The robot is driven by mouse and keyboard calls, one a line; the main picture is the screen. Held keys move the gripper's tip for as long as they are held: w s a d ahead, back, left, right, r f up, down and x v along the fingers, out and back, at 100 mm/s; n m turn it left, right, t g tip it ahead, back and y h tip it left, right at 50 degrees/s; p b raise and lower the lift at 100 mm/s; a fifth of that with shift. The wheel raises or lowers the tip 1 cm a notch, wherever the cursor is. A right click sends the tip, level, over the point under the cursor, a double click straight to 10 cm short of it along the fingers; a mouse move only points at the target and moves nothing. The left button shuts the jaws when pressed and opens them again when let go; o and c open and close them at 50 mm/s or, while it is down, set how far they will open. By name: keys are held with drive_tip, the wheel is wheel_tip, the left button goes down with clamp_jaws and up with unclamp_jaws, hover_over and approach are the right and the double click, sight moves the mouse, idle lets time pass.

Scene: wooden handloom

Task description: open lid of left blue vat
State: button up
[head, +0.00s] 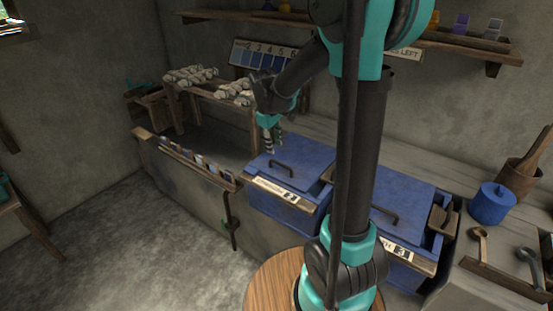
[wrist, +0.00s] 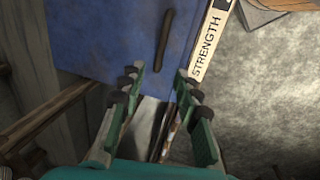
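The left blue vat (head: 283,200) is set in the bench, with its flat blue lid (head: 305,160) closed. A dark bar handle (head: 281,168) lies on the lid, and a pale label with a number is on the front edge. My gripper (head: 271,148) is above the lid's far left part, fingers pointing down and apart. In the wrist view my gripper (wrist: 160,75) is open and empty. The lid (wrist: 95,35) and its handle (wrist: 163,40) appear beyond the fingertips, and the "STRENGTH" label (wrist: 208,45) is to the right. No contact with the handle shows.
A second blue vat, with closed lid (head: 405,205), stands to the right, partly behind my arm. A small blue pot (head: 491,203) and a wooden mortar (head: 519,178) are farther right. A rack with pale yarn skeins (head: 190,75) stands back left. A round wooden stool (head: 272,284) is in front.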

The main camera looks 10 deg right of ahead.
sight(277, 162)
drive_tip(key=f, duration=0.5)
drive_tip(key=w+d+f, duration=0.1)
drive_tip(key=f, duration=0.2)
drive_tip(key=shift+d, duration=0.1)
drive_tip(key=shift+c, duration=0.3)
clamp_jaws()
